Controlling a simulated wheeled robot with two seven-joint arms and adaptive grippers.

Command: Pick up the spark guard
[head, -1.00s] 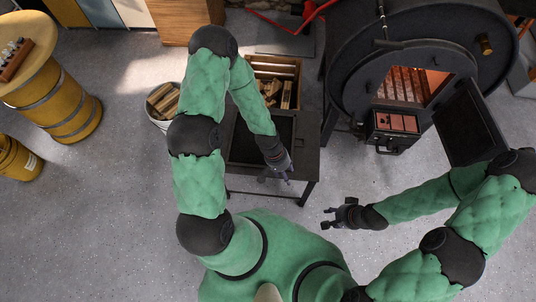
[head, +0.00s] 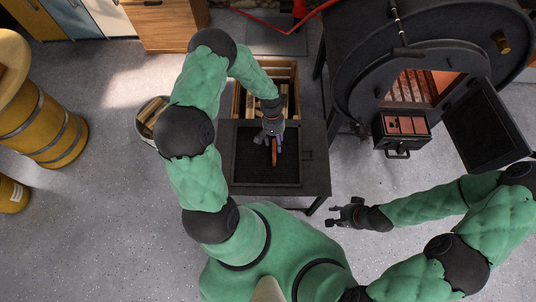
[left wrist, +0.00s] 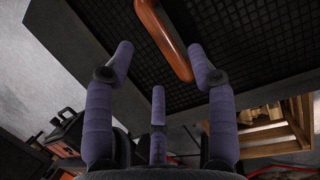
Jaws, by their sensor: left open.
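The spark guard (head: 252,168) is a dark mesh panel in a black frame, lying flat on the black metal table (head: 316,180). Its brown bar handle (head: 274,155) sticks out below my left gripper (head: 272,140) in the head view. In the left wrist view the handle (left wrist: 165,40) runs between the spread purple fingers of the left gripper (left wrist: 160,65), with the mesh (left wrist: 240,35) behind it. The fingers are open, and I cannot tell whether any touches the handle. My right gripper (head: 333,215) is open and empty over the floor, right of the table.
The barrel stove (head: 350,75) stands to the right, its door (head: 485,125) swung open and a brick-filled drawer (head: 405,130) at its front. A wooden crate of logs (head: 291,78) is behind the table, a log bucket (head: 150,115) to its left. Yellow barrels (head: 45,125) stand far left.

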